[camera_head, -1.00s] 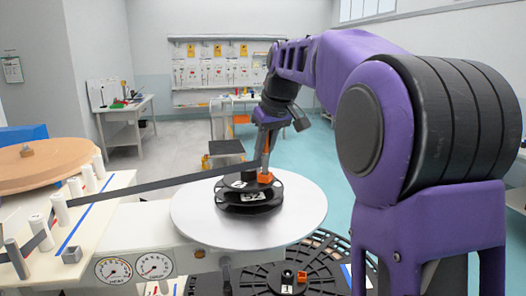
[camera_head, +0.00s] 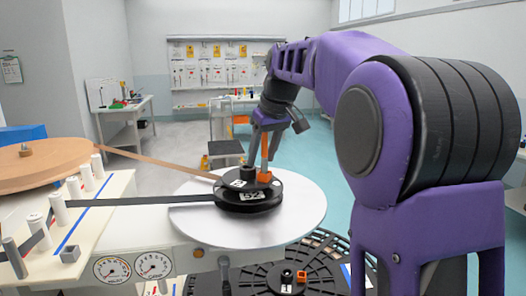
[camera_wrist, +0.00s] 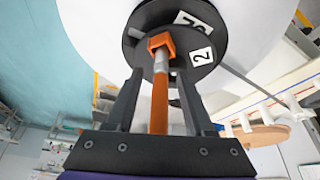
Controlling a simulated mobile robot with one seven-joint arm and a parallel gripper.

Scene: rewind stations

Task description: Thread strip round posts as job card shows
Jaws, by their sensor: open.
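A black strip (camera_head: 140,201) runs left from the reel to a white post (camera_head: 58,209). A dark piece of strip (camera_head: 40,241) shows farther left; which side of each post it passes is unclear. A tan strip (camera_head: 160,163) runs from the wooden disc (camera_head: 45,170) towards the reel. My gripper (camera_head: 262,158) is open above the reel. In the wrist view its fingers (camera_wrist: 158,88) stand either side of an orange rod (camera_wrist: 159,105), apart from it.
The pale post board (camera_head: 100,225) holds several white posts, a blue line and a small grey square block (camera_head: 70,254). Two gauges (camera_head: 132,266) are on the front below. A black slotted disc (camera_head: 285,270) lies at the front. A trolley (camera_head: 226,150) stands behind.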

